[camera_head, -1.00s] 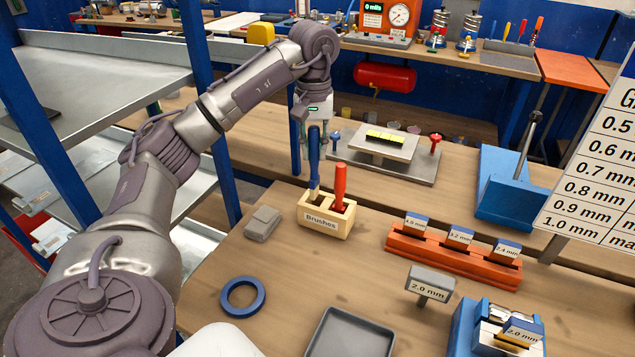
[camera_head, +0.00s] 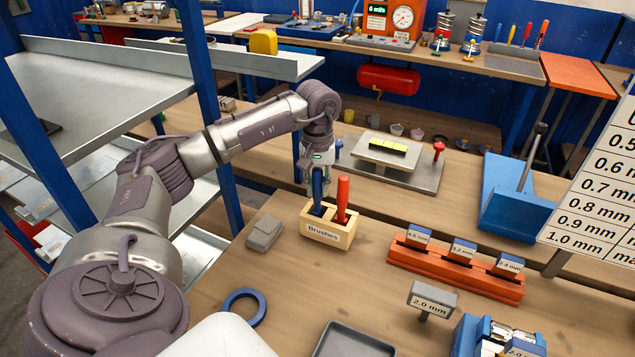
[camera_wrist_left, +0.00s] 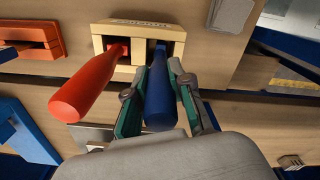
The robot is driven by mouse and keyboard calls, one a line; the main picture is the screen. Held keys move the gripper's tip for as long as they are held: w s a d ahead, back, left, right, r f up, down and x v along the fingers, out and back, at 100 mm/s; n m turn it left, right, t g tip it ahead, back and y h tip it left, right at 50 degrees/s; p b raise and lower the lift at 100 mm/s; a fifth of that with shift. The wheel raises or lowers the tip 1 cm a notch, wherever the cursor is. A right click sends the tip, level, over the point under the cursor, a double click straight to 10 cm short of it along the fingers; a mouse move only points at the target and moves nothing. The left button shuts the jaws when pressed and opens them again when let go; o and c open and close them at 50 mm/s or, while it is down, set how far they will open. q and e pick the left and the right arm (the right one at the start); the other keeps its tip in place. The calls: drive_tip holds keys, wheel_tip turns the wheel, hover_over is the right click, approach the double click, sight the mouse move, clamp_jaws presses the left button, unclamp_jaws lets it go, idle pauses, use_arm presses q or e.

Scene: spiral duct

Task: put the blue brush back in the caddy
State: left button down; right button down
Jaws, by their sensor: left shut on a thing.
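The wooden caddy (camera_head: 328,233), labelled "Brushes", stands on the bench and also shows in the left wrist view (camera_wrist_left: 100,44). The blue brush (camera_head: 317,185) stands in the caddy's left compartment in the head view. In the left wrist view the blue brush (camera_wrist_left: 159,95) points into the compartment beside the red one. My left gripper (camera_head: 313,190) is shut on the blue brush's handle, with one finger on each side (camera_wrist_left: 158,98). The red brush (camera_head: 342,195) stands in the other compartment, and its handle (camera_wrist_left: 85,88) is close to my gripper. The blue brush's lower end is hidden. My right gripper is not in view.
A grey block (camera_head: 264,232) lies left of the caddy. An orange rack (camera_head: 455,268) with labelled gauges stands to the right. A blue ring (camera_head: 243,306) and grey tray (camera_head: 350,342) lie in front. A metal plate stand (camera_head: 390,165) is behind.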

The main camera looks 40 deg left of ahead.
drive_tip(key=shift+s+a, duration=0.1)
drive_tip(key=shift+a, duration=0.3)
use_arm(q)
drive_tip(key=c, duration=1.2)
unclamp_jaws()
drive_tip(key=shift+f, duration=0.1)
drive_tip(key=shift+o, duration=0.8)
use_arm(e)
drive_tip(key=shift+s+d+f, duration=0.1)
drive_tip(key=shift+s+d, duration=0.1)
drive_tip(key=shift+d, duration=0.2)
use_arm(q)
drive_tip(key=shift+r, duration=0.6)
wheel_tip(320, 180, up, 10)
drive_tip(key=shift+r+b, duration=0.1)
drive_tip(key=shift+b, duration=0.8)
drive_tip(key=shift+r, duration=0.45)
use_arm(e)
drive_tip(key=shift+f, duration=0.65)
